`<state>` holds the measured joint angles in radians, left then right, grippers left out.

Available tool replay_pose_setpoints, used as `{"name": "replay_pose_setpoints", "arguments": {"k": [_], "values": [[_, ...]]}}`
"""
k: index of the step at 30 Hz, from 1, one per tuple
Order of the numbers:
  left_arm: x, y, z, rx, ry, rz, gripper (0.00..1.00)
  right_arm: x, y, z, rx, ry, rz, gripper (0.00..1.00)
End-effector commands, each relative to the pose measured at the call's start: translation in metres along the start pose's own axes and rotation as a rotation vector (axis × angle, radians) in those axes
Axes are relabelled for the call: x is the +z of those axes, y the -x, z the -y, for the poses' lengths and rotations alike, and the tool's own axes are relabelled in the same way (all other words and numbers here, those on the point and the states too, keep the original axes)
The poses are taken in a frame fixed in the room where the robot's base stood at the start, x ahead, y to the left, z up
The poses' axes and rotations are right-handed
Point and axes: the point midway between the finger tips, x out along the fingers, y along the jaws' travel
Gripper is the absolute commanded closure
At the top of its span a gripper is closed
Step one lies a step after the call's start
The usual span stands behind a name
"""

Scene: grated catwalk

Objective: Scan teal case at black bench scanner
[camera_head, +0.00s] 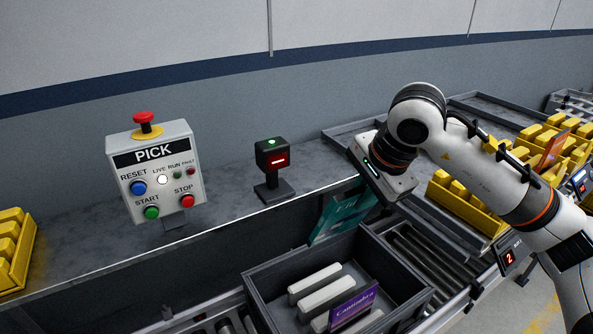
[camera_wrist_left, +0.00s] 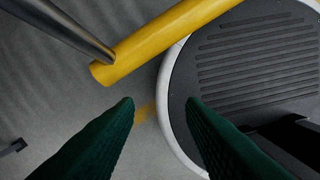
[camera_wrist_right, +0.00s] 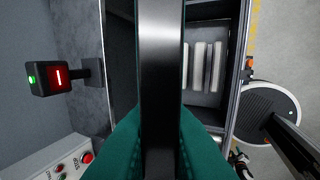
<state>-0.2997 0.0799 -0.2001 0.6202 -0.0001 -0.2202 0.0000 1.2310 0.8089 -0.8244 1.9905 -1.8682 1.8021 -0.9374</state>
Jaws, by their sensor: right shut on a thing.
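The teal case (camera_head: 340,218) hangs from my right gripper (camera_head: 378,186), tilted, above the back edge of the grey bin and in front of the bench. In the right wrist view its dark narrow edge (camera_wrist_right: 162,90) stands between the two green fingers. The black bench scanner (camera_head: 271,158) stands on the bench to the left of the case, apart from it. It has a red lit window and a green lamp on top, and also shows in the right wrist view (camera_wrist_right: 50,79). My left gripper (camera_wrist_left: 158,104) is open and empty over the floor.
The grey bin (camera_head: 262,300) holds several pale slabs (camera_head: 314,284) and a purple case (camera_head: 353,306). A PICK button box (camera_head: 156,178) stands left of the scanner. Yellow bins (camera_head: 466,204) lie to the right. A yellow bar (camera_wrist_left: 165,40) is close to my left gripper.

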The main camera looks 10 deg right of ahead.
Motion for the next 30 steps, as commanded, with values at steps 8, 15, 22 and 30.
{"name": "replay_pose_setpoints", "arguments": {"k": [8, 15, 22, 30], "values": [[0.000, 0.000, 0.000, 0.000, 0.000, 0.000, 0.64, 0.000, 0.000, 0.000, 0.001, 0.000, 0.000, 1.00], [0.000, -0.007, 0.000, 0.000, 0.000, 0.000, 0.64, 0.000, 0.004, 0.013, 0.003, 0.001, 0.000, 1.00], [-0.001, -0.016, 0.001, 0.000, 0.000, 0.000, 0.64, 0.001, 0.015, 0.039, 0.002, 0.000, 0.001, 1.00], [-0.002, -0.021, 0.001, 0.000, 0.000, 0.001, 0.64, 0.000, 0.023, 0.055, 0.001, 0.000, 0.001, 1.00]]}}
